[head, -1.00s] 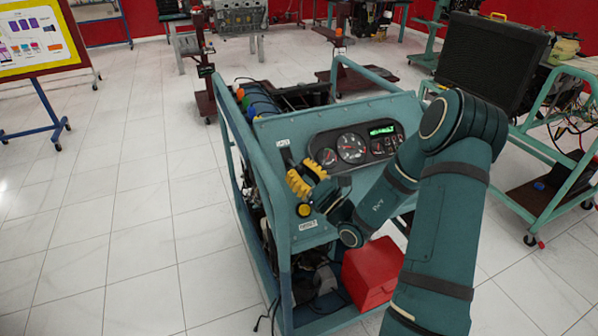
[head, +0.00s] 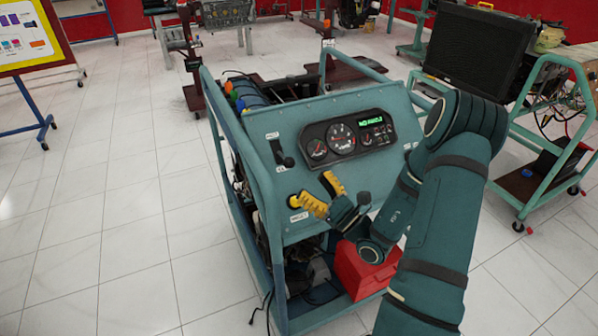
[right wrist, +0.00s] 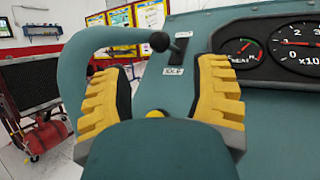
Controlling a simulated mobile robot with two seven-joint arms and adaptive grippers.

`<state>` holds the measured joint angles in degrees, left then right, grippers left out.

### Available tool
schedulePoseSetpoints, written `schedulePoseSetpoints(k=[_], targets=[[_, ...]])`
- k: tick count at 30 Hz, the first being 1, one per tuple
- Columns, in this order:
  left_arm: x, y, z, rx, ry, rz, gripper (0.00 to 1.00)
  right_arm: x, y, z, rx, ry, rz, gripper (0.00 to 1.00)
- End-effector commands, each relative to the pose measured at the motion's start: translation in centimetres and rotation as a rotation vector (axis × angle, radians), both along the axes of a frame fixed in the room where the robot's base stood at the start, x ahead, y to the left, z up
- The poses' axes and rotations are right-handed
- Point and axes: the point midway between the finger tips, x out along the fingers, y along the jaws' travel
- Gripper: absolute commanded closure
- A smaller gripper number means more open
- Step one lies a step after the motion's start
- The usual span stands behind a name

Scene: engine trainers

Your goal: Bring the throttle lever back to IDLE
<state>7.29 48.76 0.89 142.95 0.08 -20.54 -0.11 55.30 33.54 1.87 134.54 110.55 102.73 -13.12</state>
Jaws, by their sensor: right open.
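The throttle lever (head: 288,160) is black with a ball knob and stands out from a dark slot at the panel's upper left. In the head view its knob is near the lower end of the slot, above a small label. In the right wrist view the knob (right wrist: 160,42) is beside the slot, above the IDLE label (right wrist: 174,71). My right gripper (head: 324,193) has yellow ribbed fingers, open and empty, below and right of the lever and apart from it. In the wrist view the knob shows beyond the gap between the fingers (right wrist: 160,90). My left gripper is not in view.
A gauge cluster (head: 347,139) with a green display is right of the lever. A yellow round button (head: 294,200) is below it. The blue-green frame rail (head: 250,165) runs along the left side. A red box (head: 358,271) is under the panel. Clear tiled floor lies left.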

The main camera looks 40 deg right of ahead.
Motion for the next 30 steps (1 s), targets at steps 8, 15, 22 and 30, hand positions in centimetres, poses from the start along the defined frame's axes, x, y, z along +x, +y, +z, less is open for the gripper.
schedulePoseSetpoints(k=[8,15,22,30], targets=[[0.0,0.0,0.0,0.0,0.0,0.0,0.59,-3.0,-0.6,-1.3,0.0,0.0,-0.001,0.4],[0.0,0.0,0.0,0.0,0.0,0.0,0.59,-3.4,-0.6,-1.4,0.001,-0.001,0.0,0.4],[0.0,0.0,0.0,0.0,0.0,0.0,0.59,-3.3,-0.7,-1.4,0.001,-0.001,0.0,0.4],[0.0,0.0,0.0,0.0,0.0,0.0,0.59,-3.3,-0.7,-1.4,0.0,-0.001,0.0,0.4]])
